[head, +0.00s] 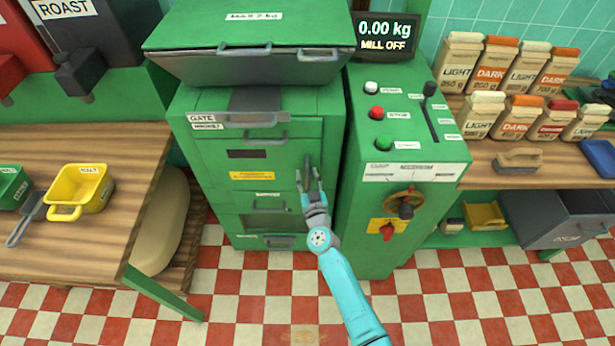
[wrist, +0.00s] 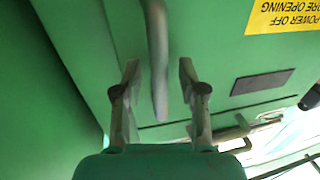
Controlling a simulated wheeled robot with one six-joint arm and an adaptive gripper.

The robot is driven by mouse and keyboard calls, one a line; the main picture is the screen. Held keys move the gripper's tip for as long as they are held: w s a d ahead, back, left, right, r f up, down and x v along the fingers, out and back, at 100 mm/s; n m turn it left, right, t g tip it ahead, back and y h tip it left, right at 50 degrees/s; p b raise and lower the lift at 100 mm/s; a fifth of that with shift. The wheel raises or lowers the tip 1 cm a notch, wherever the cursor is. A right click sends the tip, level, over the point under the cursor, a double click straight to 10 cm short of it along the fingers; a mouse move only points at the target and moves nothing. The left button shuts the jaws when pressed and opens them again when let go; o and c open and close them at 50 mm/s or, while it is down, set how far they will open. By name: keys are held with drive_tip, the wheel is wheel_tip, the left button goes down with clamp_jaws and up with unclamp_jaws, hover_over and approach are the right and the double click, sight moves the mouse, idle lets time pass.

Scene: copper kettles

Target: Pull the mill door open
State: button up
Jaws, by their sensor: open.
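The green mill door (head: 218,168) is on the front of the green mill and looks shut. It carries a yellow label (head: 252,175), which shows upside down in the wrist view (wrist: 285,15). The door's upright bar handle (head: 307,162) is near its right edge; it also shows in the wrist view (wrist: 157,50). My gripper (head: 309,176) is open in front of the door at the handle. In the wrist view my gripper (wrist: 159,75) has one finger on each side of the bar, with gaps showing on both sides.
A display (head: 385,35) reads 0.00 kg, MILL OFF. The green control cabinet (head: 345,215) with buttons and a handwheel stands close right of the door. A wooden table (head: 110,215) stands at the left. The checkered floor in front is clear.

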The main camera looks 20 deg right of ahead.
clamp_jaws()
idle(0.3)
